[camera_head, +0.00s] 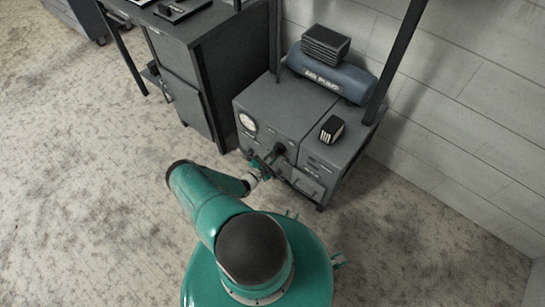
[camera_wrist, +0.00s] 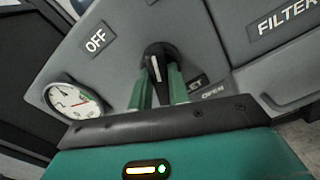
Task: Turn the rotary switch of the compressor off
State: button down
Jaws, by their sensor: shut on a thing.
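The compressor (camera_head: 285,112) is a grey cabinet with a blue tank marked "AIR PUMP" (camera_head: 322,79) on top. Its rotary switch (camera_wrist: 156,60) is a black knob with a white line, seen in the wrist view on the grey front panel. The line points nearly straight up in that picture. An "OFF" label (camera_wrist: 96,40) lies up and left of the knob. My gripper (camera_wrist: 163,88) has its two green fingers on either side of the knob, shut on it. In the head view my gripper (camera_head: 267,163) reaches the cabinet's front; the knob is mostly hidden there.
A round gauge (camera_wrist: 73,100) is left of the knob and a "FILTER" label (camera_wrist: 287,17) is right. A dark cabinet (camera_head: 190,75) stands left of the compressor. A wall (camera_head: 460,90) is behind. The floor (camera_head: 90,200) at left is clear.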

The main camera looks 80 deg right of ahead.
jog(key=n, duration=0.6)
jog(key=shift+w, duration=0.15)
jog(key=n, duration=0.5)
jog(key=shift+w, duration=0.1)
jog(key=shift+n, duration=0.4)
jog(key=c, duration=1.3)
grip_release()
jog(key=v, duration=1.3)
jog(key=shift+w+a, duration=0.2)
jog(key=shift+a, duration=0.1)
